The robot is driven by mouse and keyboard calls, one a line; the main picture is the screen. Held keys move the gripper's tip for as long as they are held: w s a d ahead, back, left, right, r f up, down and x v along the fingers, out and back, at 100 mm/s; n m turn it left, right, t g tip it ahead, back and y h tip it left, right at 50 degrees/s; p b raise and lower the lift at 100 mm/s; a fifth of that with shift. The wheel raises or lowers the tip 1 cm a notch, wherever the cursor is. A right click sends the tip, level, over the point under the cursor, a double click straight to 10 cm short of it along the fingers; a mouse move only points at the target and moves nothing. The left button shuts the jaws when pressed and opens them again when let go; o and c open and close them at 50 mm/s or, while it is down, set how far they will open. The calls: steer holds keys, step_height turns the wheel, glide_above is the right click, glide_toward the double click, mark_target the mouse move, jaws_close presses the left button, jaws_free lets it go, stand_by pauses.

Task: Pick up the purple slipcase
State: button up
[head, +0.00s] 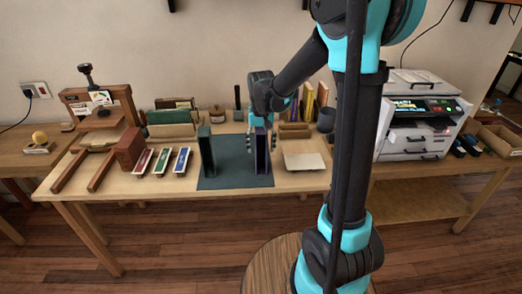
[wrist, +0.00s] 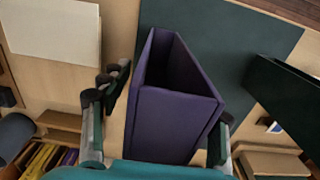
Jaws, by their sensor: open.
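The purple slipcase (head: 261,152) stands upright near the right edge of the dark green mat (head: 233,181) on the table. My gripper (head: 259,134) is over the slipcase, pointing down. In the wrist view my gripper (wrist: 160,130) is open, one finger left of the slipcase with a visible gap, the other close at its right side and partly hidden by it. I cannot tell whether that right finger touches it.
A dark green slipcase (head: 206,151) stands on the mat's left side. A pale flat board (head: 304,161) lies right of the mat. A printer (head: 422,115) stands at right. The mat's middle is clear.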

steer(key=c, duration=1.3)
steer(key=shift+r, duration=0.1)
